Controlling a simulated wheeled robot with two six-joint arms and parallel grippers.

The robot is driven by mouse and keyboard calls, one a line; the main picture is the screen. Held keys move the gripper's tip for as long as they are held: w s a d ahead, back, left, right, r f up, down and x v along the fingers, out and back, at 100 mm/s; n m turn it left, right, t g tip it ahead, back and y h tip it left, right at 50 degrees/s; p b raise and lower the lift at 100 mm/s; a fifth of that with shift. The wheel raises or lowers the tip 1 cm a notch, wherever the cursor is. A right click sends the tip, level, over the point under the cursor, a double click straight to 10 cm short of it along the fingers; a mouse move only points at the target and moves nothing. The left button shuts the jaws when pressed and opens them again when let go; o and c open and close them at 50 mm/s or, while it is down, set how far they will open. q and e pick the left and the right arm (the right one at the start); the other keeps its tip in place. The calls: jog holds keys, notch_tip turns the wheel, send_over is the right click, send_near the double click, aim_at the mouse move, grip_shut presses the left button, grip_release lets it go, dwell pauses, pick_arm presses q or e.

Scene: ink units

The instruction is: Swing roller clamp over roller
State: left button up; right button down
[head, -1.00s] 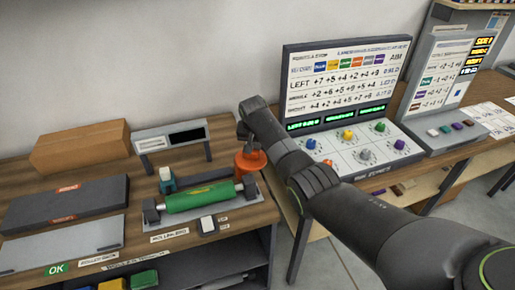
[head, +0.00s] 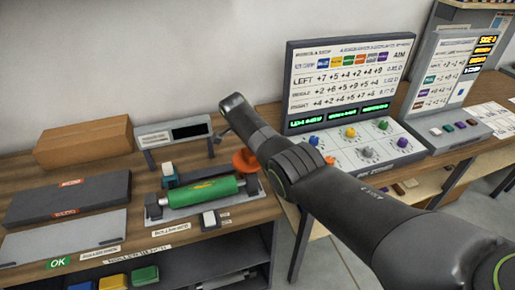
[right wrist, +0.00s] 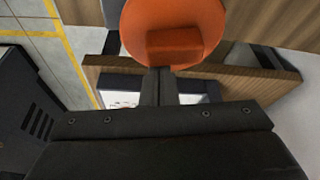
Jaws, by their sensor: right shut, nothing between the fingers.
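The green roller (head: 202,193) lies level across its grey stand on the bench. Behind it a teal post (head: 169,174) with a pale top stands at the left, with a low blue bar running right from it, apparently the clamp. An orange disc (head: 241,163) is at the right end behind the roller, partly hidden by my right arm. My right gripper (right wrist: 159,72) is shut and empty. In the right wrist view its tips are at the lower edge of a block on the orange disc (right wrist: 195,25); I cannot tell whether they touch. My left gripper is not in view.
A grey display stand (head: 175,132) is close behind the roller. A cardboard box (head: 83,143) and dark case (head: 68,197) are at the left. A small white-topped switch (head: 210,219) is in front. The control panel (head: 360,140) stands beyond my right arm.

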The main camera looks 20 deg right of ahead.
aim_at(255, 161)
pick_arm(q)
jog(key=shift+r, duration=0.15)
pick_arm(e)
jog(key=shift+s+a, duration=0.2)
jog(key=shift+a, duration=0.2)
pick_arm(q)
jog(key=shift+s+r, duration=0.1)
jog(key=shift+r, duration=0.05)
pick_arm(e)
jog(key=shift+s+a, duration=0.1)
jog(key=shift+a, duration=0.1)
pick_arm(q)
jog(key=shift+p, duration=0.3)
